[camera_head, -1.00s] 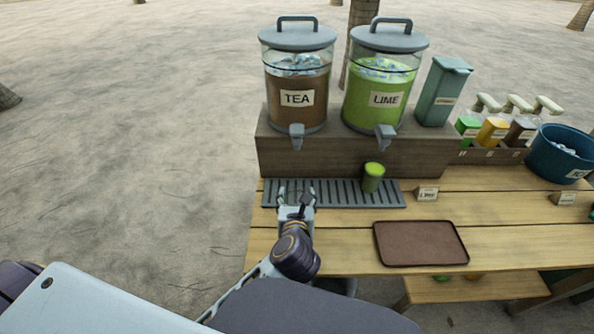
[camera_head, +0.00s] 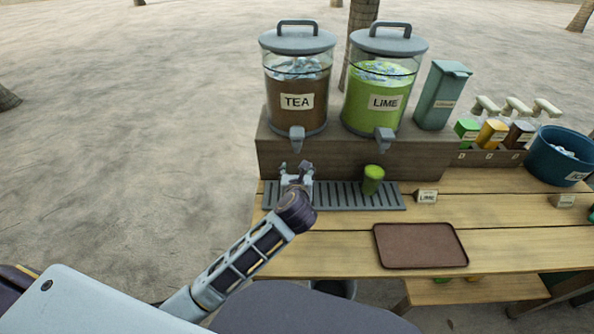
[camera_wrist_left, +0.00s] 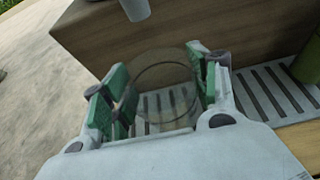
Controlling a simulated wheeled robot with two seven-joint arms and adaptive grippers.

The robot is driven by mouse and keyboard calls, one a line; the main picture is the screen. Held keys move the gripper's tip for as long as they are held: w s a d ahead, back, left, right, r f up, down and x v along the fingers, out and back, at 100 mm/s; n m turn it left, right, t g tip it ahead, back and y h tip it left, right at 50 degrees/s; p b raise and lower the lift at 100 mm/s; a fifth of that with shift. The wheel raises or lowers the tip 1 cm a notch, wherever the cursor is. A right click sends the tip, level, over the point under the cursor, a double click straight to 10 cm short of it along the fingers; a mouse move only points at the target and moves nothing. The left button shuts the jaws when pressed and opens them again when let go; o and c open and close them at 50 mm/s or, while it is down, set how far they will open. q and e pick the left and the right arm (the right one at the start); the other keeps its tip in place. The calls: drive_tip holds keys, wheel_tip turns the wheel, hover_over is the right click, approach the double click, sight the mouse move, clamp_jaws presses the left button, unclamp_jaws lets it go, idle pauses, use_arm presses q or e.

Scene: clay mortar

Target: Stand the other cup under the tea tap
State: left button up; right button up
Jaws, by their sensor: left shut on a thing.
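The tea dispenser (camera_head: 297,98) stands on the wooden riser, with its grey tap (camera_head: 297,137) at the front. My left gripper (camera_head: 297,168) is over the left end of the slotted drip tray (camera_head: 338,197), below and in front of this tap. In the left wrist view, its green-padded fingers (camera_wrist_left: 163,88) are shut on a clear cup (camera_wrist_left: 165,78), which looks upright and empty. The slats show through the cup; I cannot tell whether it touches the tray. A cup of green drink (camera_head: 372,180) stands on the tray below the lime tap (camera_head: 384,138). My right gripper is out of view.
The wooden riser (camera_head: 330,155) is close behind the gripper. The lime dispenser (camera_head: 383,95) stands right of the tea. A small lime sign (camera_head: 427,196) and a brown serving tray (camera_head: 420,245) are on the table. A blue ice bucket (camera_head: 560,155) stands far right.

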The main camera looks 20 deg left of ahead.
sight(297, 165)
use_arm(q)
drive_tip(key=w, duration=0.2)
drive_tip(key=shift+w+a, duration=0.35)
drive_tip(key=shift+a, duration=0.05)
drive_tip(key=shift+w+a, duration=0.1)
drive_tip(key=shift+w, duration=0.25)
drive_tip(key=shift+w, duration=0.1)
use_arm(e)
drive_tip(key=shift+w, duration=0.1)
use_arm(q)
drive_tip(key=shift+w+a, duration=0.1)
drive_tip(key=shift+w, duration=0.1)
drive_tip(key=shift+w+f, duration=0.15)
drive_tip(key=shift+f, duration=0.15)
wheel_tip(297, 165, down, 2)
drive_tip(key=shift+f, duration=0.5)
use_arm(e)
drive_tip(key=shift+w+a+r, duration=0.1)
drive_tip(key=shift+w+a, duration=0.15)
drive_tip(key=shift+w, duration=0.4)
